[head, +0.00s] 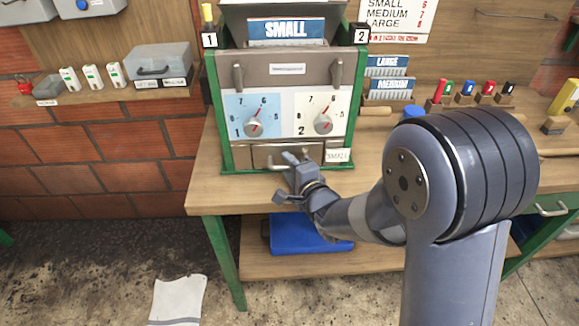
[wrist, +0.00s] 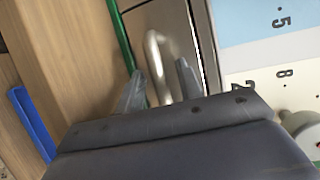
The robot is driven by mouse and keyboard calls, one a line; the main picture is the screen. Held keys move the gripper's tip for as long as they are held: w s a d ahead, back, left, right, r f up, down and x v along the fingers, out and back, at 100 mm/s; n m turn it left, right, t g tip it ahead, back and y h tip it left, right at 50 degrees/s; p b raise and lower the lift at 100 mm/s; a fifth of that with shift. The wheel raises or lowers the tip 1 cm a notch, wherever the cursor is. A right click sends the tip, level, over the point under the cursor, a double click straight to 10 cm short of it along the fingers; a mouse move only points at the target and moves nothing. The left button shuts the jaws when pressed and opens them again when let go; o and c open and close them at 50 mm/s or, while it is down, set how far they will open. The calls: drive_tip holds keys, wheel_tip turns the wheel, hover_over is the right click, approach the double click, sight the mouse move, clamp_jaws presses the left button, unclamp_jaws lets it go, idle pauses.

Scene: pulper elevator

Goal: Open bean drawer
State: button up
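The bean drawer (head: 262,152) is a brown-grey front low on the green-framed machine, with a metal bar handle (head: 274,166). It looks closed against the machine. My gripper (head: 291,160) is at the drawer front, by the handle, and hides part of it in the head view. In the wrist view, the handle (wrist: 155,55) shows between the two fingertips of my gripper (wrist: 160,72), with the drawer front (wrist: 175,18) behind it. The fingers are apart, one on each side of the handle. I cannot tell whether either finger touches it.
Two dials (head: 254,127) sit above the drawer, and a SMALL tag (head: 338,156) is to its right. The wooden bench (head: 215,185) extends in front of the machine. A blue bin (head: 300,235) is on the shelf below. A white paper or cloth (head: 177,300) lies on the floor.

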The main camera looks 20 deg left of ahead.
clamp_jaws()
idle(0.4)
drive_tip(key=s+d+b, duration=0.3)
drive_tip(key=s+d, duration=0.1)
drive_tip(key=s, duration=0.4)
drive_tip(key=shift+s, duration=0.4)
unclamp_jaws()
drive_tip(key=v, duration=1)
drive_tip(key=shift+s+d+r, duration=0.15)
drive_tip(key=shift+s+d, duration=0.1)
drive_tip(key=shift+s, duration=0.05)
